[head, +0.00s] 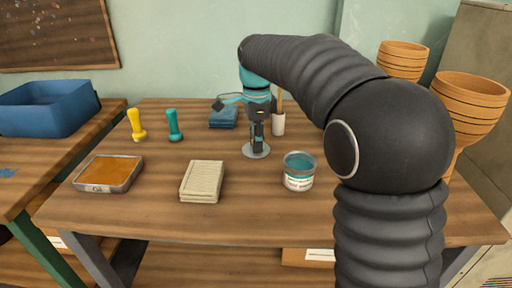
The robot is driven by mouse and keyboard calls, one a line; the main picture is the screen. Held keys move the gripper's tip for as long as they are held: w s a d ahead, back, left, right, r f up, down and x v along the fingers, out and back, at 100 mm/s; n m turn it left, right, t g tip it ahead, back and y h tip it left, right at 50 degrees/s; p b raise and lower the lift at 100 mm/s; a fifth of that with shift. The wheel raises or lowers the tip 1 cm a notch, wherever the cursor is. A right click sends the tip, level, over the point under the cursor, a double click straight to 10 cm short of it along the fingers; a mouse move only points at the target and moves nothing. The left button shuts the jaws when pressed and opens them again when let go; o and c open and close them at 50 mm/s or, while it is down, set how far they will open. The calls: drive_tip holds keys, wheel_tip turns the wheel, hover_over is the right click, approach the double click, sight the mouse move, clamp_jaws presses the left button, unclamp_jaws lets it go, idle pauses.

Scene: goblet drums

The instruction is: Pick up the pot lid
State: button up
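The pot lid (250,154) looks like a pale grey disc. It lies flat on the wooden table, behind and left of the paint pot. The pot (299,184) is a small tin with a white label, and teal shows at its top. My gripper (258,147) points straight down over the lid, with its dark fingertips at the lid's middle. The fingers overlap in this view, so I cannot tell whether they are open or shut on the lid. They hide the lid's centre and any knob.
A cream stack of cloth or paper (202,182) and an orange-topped tray (109,174) lie at front left. Yellow (137,126) and teal (174,125) handled tools stand behind. Folded blue cloth (223,118) and a white cup (278,125) are near the gripper. Goblet drums (466,105) stand at right.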

drive_tip(key=shift+r, duration=0.15)
clamp_jaws()
drive_tip(key=shift+r, duration=0.3)
drive_tip(key=r, duration=0.2)
drive_tip(key=r+p, duration=0.1)
drive_tip(key=r, duration=0.1)
drive_tip(key=shift+d, duration=0.3)
drive_tip(key=d+r+p, duration=0.1)
drive_tip(key=d+r, duration=0.5)
drive_tip(key=d, duration=0.5)
drive_tip(key=shift+s, duration=0.2)
drive_tip(key=shift+r, duration=0.1)
wheel_tip(320, 180, up, 2)
drive_tip(key=p, duration=0.2)
drive_tip(key=shift+p, duration=0.3)
